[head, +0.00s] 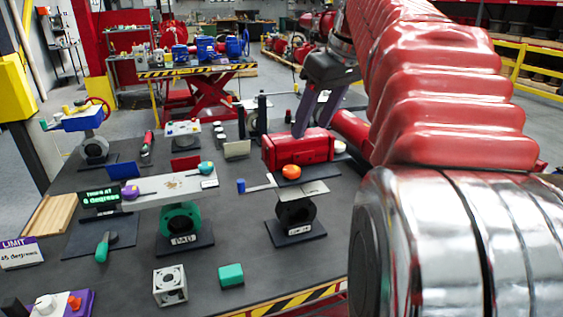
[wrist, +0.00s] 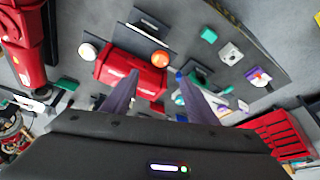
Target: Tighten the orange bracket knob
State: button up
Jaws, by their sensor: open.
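The orange knob (head: 291,172) sits on top of a flat grey bracket plate (head: 313,188), above a black ring-shaped valve body (head: 296,216). My gripper (head: 302,132) is behind and above the knob, over the red box, fingers pointing down and apart. In the wrist view the orange knob (wrist: 160,58) shows just beyond the open fingertips (wrist: 157,72), between them in the picture. The gripper holds nothing. I cannot tell the exact gap between fingertips and knob.
A red box (head: 290,150) stands right behind the bracket. A blue-tipped lever (head: 256,186) reaches left from it. Left is a green valve (head: 180,222) under a long plate with purple and teal handles. A white cube (head: 170,285) and green block (head: 231,274) lie in front.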

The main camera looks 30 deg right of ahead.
aim_at(292, 169)
jog(key=x, duration=1.3)
jog(key=shift+f, duration=0.4)
jog(key=c, duration=1.1)
